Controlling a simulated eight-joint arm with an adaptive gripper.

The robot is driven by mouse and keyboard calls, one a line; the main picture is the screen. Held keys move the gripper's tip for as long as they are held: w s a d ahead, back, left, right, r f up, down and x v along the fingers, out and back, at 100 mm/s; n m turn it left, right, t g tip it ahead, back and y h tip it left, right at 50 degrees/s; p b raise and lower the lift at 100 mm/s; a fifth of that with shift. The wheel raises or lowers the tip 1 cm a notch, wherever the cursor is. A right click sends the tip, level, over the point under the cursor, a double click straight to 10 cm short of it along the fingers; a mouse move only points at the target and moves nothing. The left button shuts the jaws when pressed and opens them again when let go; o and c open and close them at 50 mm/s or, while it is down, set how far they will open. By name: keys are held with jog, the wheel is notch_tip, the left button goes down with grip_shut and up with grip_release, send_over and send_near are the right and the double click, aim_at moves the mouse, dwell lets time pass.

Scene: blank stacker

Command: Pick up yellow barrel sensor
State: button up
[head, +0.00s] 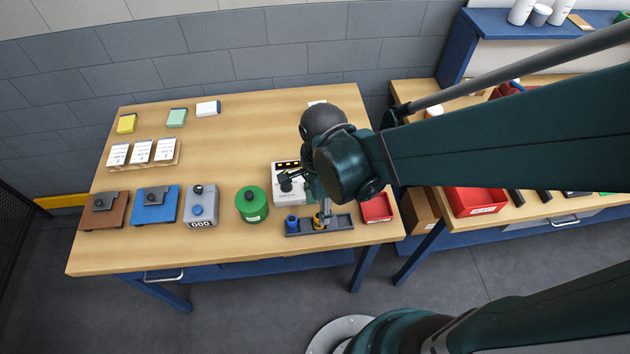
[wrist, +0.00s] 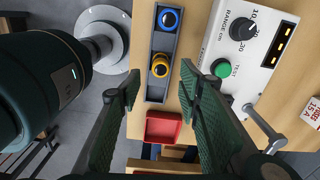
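The yellow barrel sensor (wrist: 160,64) stands in a grey tray (wrist: 157,93), beside a blue barrel sensor (wrist: 168,19). In the head view, the yellow sensor (head: 317,222) is partly hidden by my gripper (head: 322,208), and the blue sensor (head: 292,222) is to its left in the tray (head: 342,222). In the wrist view, my gripper (wrist: 160,78) is open, with its green fingers on either side of the yellow sensor in the picture. Nothing is held. I cannot tell how far above the sensor the fingertips are.
A white tester box (head: 283,190) with a black knob and green button is behind the tray. A red bin (head: 376,208) stands right of the tray, and a green canister (head: 252,204) to the left. The table front edge is close.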

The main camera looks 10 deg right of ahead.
jog(key=shift+f, duration=0.75)
jog(key=shift+f, duration=0.1)
jog(key=shift+a+f+b, duration=0.15)
jog(key=shift+f+b, duration=0.2)
jog(key=shift+f, duration=0.9)
jog(key=shift+a+f+b, duration=0.1)
jog(key=shift+f+b, duration=0.25)
jog(key=shift+f, duration=0.9)
jog(key=shift+c, duration=0.5)
jog(key=c, duration=0.9)
